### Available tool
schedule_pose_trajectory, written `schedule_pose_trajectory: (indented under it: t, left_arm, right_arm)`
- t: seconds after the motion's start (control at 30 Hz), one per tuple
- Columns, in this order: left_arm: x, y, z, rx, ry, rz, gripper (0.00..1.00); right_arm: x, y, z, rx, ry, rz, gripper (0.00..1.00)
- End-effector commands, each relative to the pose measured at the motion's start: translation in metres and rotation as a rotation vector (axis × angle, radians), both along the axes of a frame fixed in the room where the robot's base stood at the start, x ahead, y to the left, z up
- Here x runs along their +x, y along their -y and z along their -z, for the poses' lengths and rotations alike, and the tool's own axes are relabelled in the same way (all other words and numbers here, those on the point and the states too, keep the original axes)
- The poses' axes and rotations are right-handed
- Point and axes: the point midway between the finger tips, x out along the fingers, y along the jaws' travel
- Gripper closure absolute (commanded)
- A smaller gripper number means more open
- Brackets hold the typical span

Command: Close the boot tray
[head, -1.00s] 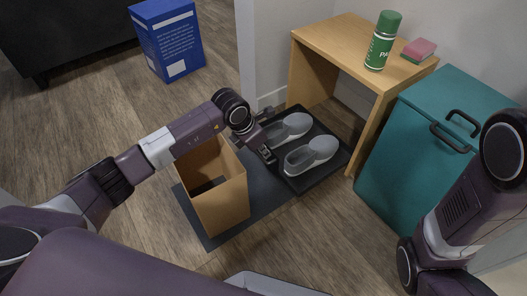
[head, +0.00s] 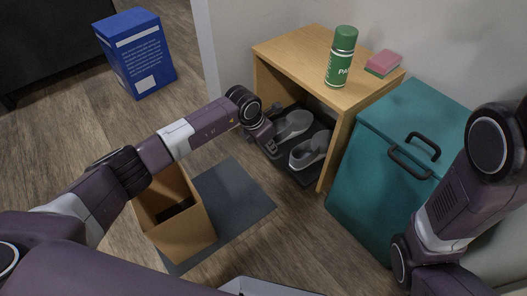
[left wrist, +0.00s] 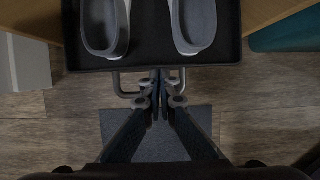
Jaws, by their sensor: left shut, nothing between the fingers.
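The black boot tray (head: 304,171) holds a pair of grey shoes (head: 309,150) and sits largely under the wooden bench (head: 343,128), with its front part still outside. In the left wrist view the tray's front edge (left wrist: 153,66) spans the top, with a grey bar handle (left wrist: 122,88) below it. My left gripper (head: 271,150) is at the tray's front. Its fingers (left wrist: 160,82) are shut and empty, close to the handle and front edge; whether they touch is unclear. My right arm shows at the right, but its gripper is out of view.
An open cardboard box (head: 183,237) stands on a dark mat (head: 233,196) in front of the tray. A teal cabinet (head: 375,183) stands right of the bench. A green spray can (head: 341,58) and a pink sponge (head: 384,62) are on the bench top. A blue box (head: 138,53) stands back left.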

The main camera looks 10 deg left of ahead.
Motion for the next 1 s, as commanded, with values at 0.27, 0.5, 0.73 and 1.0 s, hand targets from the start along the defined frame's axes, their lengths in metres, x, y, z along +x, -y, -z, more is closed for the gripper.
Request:
schedule_pose_trajectory:
  t: [0.27,0.5,0.73,1.0]
  left_arm:
    - [0.027,0.021,0.003,0.001,0.001,0.000,1.00]
    - [0.037,0.028,0.001,0.000,0.002,0.000,1.00]
    - [0.039,0.030,-0.001,-0.003,0.007,0.000,1.00]
    - [0.039,0.030,-0.005,-0.005,0.010,0.000,1.00]
  right_arm:
    - [0.000,0.000,0.018,0.000,0.000,0.000,0.10]
    - [-0.001,0.000,0.022,0.000,0.001,-0.001,0.10]
    - [-0.001,0.000,0.022,0.000,0.003,-0.002,0.10]
    - [0.000,0.001,0.021,0.004,-0.001,-0.006,0.10]
